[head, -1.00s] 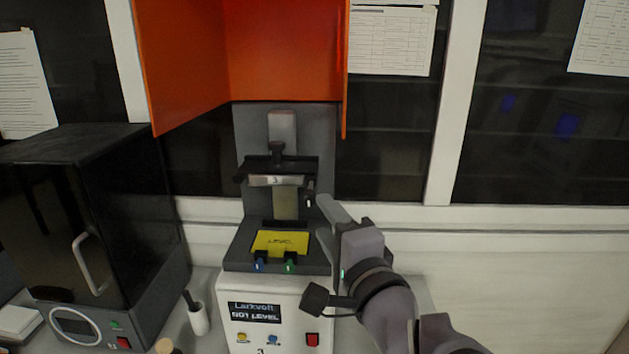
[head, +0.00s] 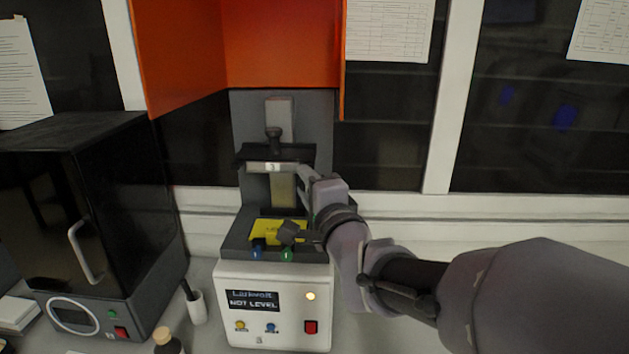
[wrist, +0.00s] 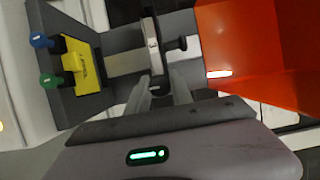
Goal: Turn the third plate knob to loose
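The printer-like machine (head: 238,325) has a yellow plate (head: 262,229) with a blue knob (head: 257,254) and a green knob (head: 288,255) at its front. In the wrist view a small dark knob-like part (wrist: 157,86) shows between my fingertips; I take it for the third knob, but its marking is unreadable. In the head view my gripper hides it. My gripper (wrist: 161,76) is open, its fingers on either side of that part; contact is unclear. In the head view my gripper (head: 305,178) is right of the carriage. The display (head: 252,301) reads NOT LEVEL.
A black knob (head: 273,138) tops the carriage, whose plate is marked 3 (head: 272,167). An orange hood (head: 275,45) is raised above. A black oven-like box (head: 95,210) and a white cup (head: 196,307) stand left. The right side is mostly clear.

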